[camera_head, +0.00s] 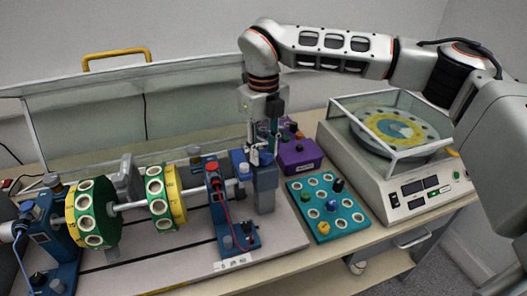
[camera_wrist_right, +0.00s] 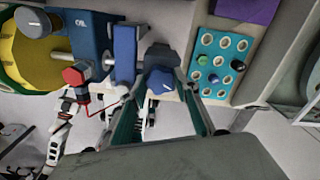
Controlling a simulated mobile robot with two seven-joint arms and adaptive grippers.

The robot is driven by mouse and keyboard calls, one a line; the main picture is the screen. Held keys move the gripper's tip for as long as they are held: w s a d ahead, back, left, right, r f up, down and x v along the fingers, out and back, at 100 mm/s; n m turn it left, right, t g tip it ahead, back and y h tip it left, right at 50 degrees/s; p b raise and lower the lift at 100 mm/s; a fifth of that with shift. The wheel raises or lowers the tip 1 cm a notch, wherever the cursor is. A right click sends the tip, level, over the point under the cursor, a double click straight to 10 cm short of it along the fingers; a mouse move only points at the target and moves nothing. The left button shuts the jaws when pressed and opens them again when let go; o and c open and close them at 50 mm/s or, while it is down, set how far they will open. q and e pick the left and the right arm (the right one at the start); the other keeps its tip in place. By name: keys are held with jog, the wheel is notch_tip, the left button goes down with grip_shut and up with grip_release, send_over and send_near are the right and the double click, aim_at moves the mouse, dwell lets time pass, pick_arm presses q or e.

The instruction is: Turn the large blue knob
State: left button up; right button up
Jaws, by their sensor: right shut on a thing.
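The large blue knob (camera_wrist_right: 160,82) sits on top of a dark grey-blue block, and a light pointer mark shows on it in the right wrist view. The block (camera_head: 266,190) stands at the right end of the shaft rig in the head view. My right gripper (camera_head: 262,157) points straight down over this block. Its fingers (camera_wrist_right: 163,92) reach to either side of the knob in the right wrist view and are shut on it. The fingers hide most of the knob in the head view.
A teal panel (camera_head: 345,221) with small knobs lies right of the block. A purple box (camera_head: 299,158) stands behind it. A balancing machine (camera_head: 398,170) with a clear cover is at the right. Left are yellow-green discs (camera_head: 92,213) on a shaft and a red-knobbed blue stand (camera_head: 222,203).

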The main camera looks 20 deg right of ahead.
aim_at(264, 153)
pick_arm(q)
jog(key=shift+f, duration=0.3)
pick_arm(e)
jog(key=shift+m, duration=0.5)
jog(key=o, duration=1.1)
pick_arm(q)
jog(key=shift+a+r, duration=0.1)
pick_arm(e)
notch_tip(264, 153, up, 12)
jog(key=shift+r, duration=0.1)
